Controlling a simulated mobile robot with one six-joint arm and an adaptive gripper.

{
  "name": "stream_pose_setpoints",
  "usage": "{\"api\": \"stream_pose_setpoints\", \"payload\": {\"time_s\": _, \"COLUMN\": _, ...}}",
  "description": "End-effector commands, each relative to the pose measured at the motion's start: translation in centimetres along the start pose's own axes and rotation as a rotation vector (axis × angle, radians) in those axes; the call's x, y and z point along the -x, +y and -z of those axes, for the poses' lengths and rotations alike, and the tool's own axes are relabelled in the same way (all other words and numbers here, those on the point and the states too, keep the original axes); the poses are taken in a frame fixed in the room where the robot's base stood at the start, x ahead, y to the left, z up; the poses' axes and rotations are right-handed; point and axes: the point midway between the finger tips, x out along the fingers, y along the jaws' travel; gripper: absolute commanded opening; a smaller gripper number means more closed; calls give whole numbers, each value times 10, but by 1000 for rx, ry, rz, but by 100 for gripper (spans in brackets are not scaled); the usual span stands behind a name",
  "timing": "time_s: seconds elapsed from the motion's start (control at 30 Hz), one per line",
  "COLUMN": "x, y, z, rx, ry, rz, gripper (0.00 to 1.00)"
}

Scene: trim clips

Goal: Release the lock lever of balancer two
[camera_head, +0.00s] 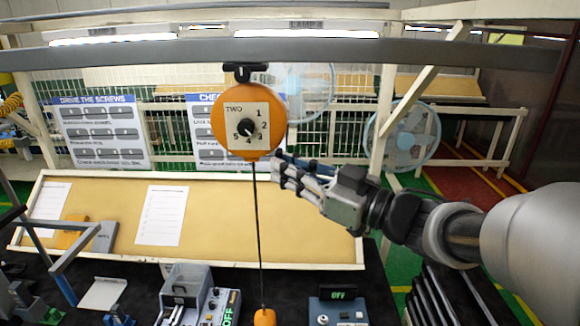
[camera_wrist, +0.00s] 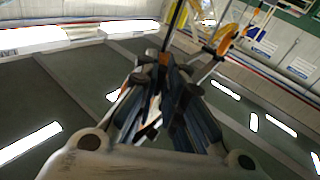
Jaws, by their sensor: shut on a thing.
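Balancer two (camera_head: 221,128) is a round orange housing hanging from the grey overhead rail. Its white plate reads "TWO" and has a black knob (camera_head: 246,127) with numbers around it. A dark cable (camera_head: 257,230) runs straight down from it to an orange end piece (camera_head: 264,317). My gripper (camera_head: 281,167) is at the lower right edge of the housing. In the wrist view my gripper (camera_wrist: 170,72) has its fingers close together around a small dark and orange part at their tips, apparently the lock lever. The lever is mostly hidden by the fingers in both views.
The grey rail (camera_head: 430,53) crosses just above the balancer. A tilted tan board (camera_head: 300,225) with papers stands behind the bench. A grey box (camera_head: 186,285) and control boxes showing "OFF" (camera_head: 338,312) stand on the bench. Fans (camera_head: 405,135) are farther back.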

Motion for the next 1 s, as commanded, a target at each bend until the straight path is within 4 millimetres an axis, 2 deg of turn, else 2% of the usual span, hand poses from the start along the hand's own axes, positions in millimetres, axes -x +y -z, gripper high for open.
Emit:
{"api": "stream_pose_setpoints", "payload": {"time_s": 0.03, "x": 0, "y": -1, "z": -4, "rx": -11, "ry": 20, "rz": -1, "gripper": 0}}
{"api": "stream_pose_setpoints", "payload": {"time_s": 0.37, "x": -1, "y": 0, "z": -1, "rx": -26, "ry": 41, "rz": -6, "gripper": 0}}
{"api": "stream_pose_setpoints", "payload": {"time_s": 0.4, "x": -1, "y": 0, "z": -1, "rx": -26, "ry": 41, "rz": -6, "gripper": 11}}
{"api": "stream_pose_setpoints", "payload": {"time_s": 0.7, "x": -1, "y": 0, "z": -1, "rx": -25, "ry": 40, "rz": -6, "gripper": 30}}
{"api": "stream_pose_setpoints", "payload": {"time_s": 1.0, "x": 1, "y": 0, "z": -1, "rx": -25, "ry": 40, "rz": -6, "gripper": 30}}
